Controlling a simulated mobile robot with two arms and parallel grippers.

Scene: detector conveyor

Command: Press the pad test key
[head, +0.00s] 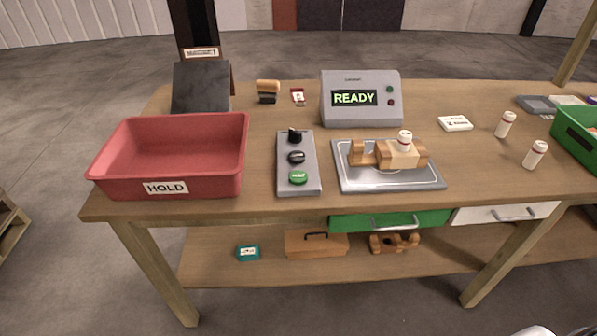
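A grey control strip (298,160) lies on the table near its front edge. It carries a black knob (295,136) at the back, a black button (296,157) in the middle and a green button (299,177) at the front. The lettering on the green button is too small to read surely, and I cannot tell which one is the pad test key. Right of the strip lies a metal pad (416,183) with a wooden holder (372,157) on it; a white bottle (404,141) is at the holder. Neither gripper is in view.
A grey unit (361,86) behind shows READY, with small green and red buttons. A red HOLD bin (169,162) stands left of the strip. Two white bottles (505,124) (534,155) and a green bin (577,134) are at right. Space above the strip is clear.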

